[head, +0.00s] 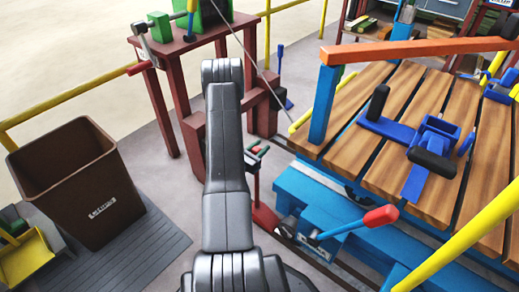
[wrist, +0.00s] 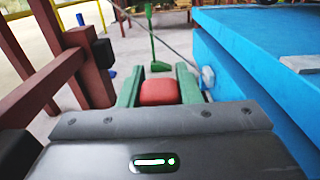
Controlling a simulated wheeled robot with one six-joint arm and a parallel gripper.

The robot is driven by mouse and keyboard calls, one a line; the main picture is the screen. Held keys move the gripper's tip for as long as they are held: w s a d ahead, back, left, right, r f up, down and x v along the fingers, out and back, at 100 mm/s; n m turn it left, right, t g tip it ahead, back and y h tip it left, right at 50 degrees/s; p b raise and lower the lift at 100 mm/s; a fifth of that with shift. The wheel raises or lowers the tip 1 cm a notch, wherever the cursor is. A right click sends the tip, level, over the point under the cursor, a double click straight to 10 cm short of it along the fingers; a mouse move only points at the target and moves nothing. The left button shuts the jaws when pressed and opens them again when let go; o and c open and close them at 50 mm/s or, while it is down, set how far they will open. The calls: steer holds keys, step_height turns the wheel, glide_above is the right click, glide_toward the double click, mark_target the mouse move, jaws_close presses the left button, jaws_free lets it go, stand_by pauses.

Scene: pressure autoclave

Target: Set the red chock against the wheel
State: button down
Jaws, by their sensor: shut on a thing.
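My gripper (wrist: 159,88) has green fingers and is shut on the red chock (wrist: 160,92), which sits between them in the wrist view. In the head view my gripper (head: 258,155) is beyond my dark arm, left of the blue cart (head: 318,200); the chock is too small there to make out clearly. In the wrist view the cart's blue side (wrist: 245,95) runs along the right, and a pale round part (wrist: 208,77) on it is close to the right finger. I cannot tell whether that is the wheel. Contact between chock and wheel cannot be seen.
A dark red bench (head: 160,100) stands left of my gripper; its posts (wrist: 85,70) are close on the left in the wrist view. A red-handled lever (head: 380,216) sticks out of the cart's front. A brown bin (head: 75,180) stands at left. A green upright tool (wrist: 152,40) stands ahead.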

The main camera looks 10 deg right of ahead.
steer(key=c, duration=1)
jaws_free()
steer(key=shift+c, duration=0.2)
steer(key=shift+s+a+r, duration=0.1)
steer(key=shift+a, duration=0.1)
steer(key=p+v, duration=0.2)
steer(key=v, duration=0.9)
steer(key=shift+s+a, duration=0.2)
steer(key=shift+s, duration=0.1)
